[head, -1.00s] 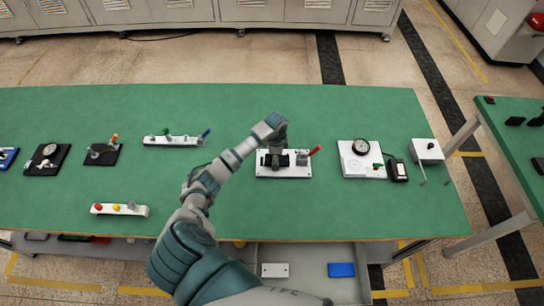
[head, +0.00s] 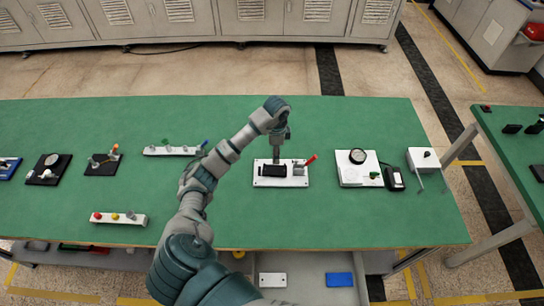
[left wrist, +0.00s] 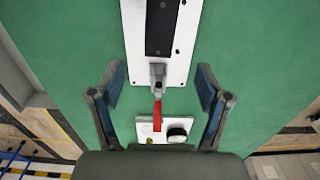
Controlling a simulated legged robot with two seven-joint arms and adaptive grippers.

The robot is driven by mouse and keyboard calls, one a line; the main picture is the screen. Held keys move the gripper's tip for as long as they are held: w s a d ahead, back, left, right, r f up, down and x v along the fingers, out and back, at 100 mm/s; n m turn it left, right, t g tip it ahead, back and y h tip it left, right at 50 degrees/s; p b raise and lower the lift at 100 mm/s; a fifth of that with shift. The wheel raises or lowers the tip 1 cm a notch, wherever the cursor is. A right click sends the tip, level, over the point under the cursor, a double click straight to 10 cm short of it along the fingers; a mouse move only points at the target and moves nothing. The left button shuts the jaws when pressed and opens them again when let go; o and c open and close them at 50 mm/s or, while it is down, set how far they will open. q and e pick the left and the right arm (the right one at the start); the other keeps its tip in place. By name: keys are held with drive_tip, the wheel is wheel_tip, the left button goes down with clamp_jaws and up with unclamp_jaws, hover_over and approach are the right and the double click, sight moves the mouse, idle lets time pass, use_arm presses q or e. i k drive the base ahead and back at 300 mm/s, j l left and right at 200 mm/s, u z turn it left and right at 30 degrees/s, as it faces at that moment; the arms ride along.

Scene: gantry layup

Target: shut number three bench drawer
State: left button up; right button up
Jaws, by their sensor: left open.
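A grey drawer (head: 307,290) is pulled out from under the front edge of the green bench, at the bottom of the head view. A white box (head: 273,280) and a blue box (head: 340,280) lie in it. I cannot read a number on it. My left gripper (head: 281,150) is over the bench, above a white plate (head: 264,183) with a black block and a red-handled clamp. In the left wrist view, the fingers of my left gripper (left wrist: 160,80) are spread wide with nothing between them held, and the red handle (left wrist: 157,115) shows below. My right gripper is not in view.
The green bench top (head: 330,220) is mostly clear along its front. A gauge plate (head: 350,178) and a switch box (head: 423,158) stand to the right. Several small fixtures stand to the left. A second bench (head: 510,150) is at the far right.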

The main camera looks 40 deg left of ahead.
sight(305, 271)
drive_tip(key=k, duration=1.5)
